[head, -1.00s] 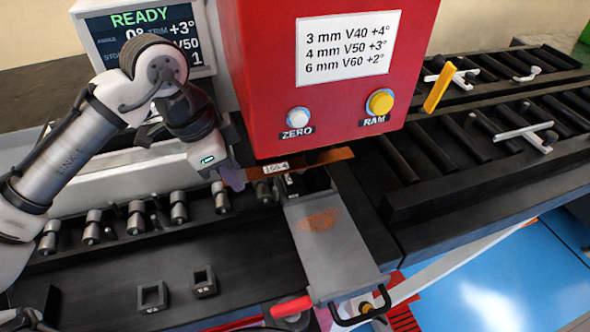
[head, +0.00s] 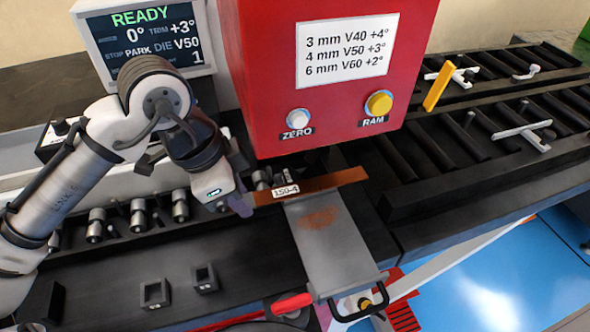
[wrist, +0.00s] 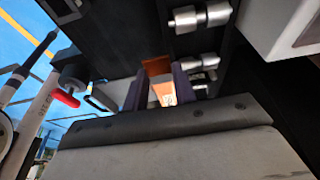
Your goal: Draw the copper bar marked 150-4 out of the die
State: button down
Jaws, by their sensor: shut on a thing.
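The copper bar (head: 325,182) marked 150-4 lies across the front of the red press, its white label near its left part. It sits in front of the press, over the back end of the grey plate (head: 325,240). My gripper (head: 243,203) is shut on the left end of the bar. In the wrist view the bar (wrist: 158,84) runs away between the two fingers of my gripper (wrist: 152,98). The die (head: 288,180) shows only in part behind the bar, under the press head.
The red press head (head: 325,80) carries the ZERO (head: 298,117) and RAM (head: 379,103) buttons. Several metal rollers (head: 137,219) stand along the bench at left. Two small square blocks (head: 205,278) sit in front. A roller table (head: 440,150) extends right.

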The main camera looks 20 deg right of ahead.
jog(key=shift+s+p, duration=0.6)
jog(key=shift+s, duration=1.85)
jog(key=shift+s+f+b, duration=0.2)
jog(key=shift+s+b, duration=0.05)
jog(key=shift+b, duration=0.25)
jog(key=s+b, duration=0.4)
jog(key=b, duration=0.1)
jog(key=shift+s+r, duration=0.1)
jog(key=shift+s, duration=0.25)
jog(key=shift+s+r, duration=0.1)
jog(key=shift+r, duration=0.1)
notch_tip(320, 180, up, 5)
jog(key=p, duration=0.5)
